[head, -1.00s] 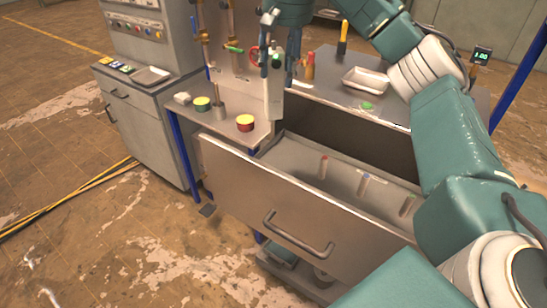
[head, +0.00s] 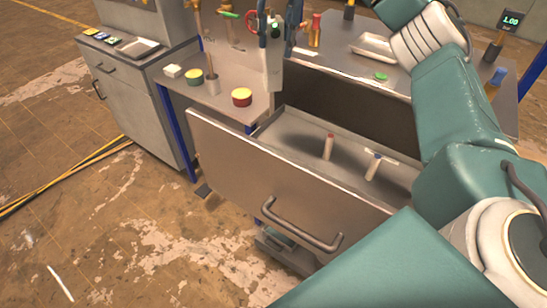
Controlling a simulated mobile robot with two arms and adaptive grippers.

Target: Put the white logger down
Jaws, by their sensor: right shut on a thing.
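The white logger (head: 273,66) is an upright pale block near the top middle of the head view. My right gripper (head: 276,31) comes down from the top edge, its dark fingers on either side of the logger's upper part, and is shut on it. The logger appears in front of the grey bench, just beyond the back left corner of the open drawer (head: 250,178). I cannot tell whether its lower end touches anything. The gripper's upper part is cut off by the frame. My left gripper is not in view.
The drawer holds a red-capped vial (head: 328,147) and a blue-capped vial (head: 373,167). A white tray (head: 376,48) and green disc (head: 380,76) lie behind.

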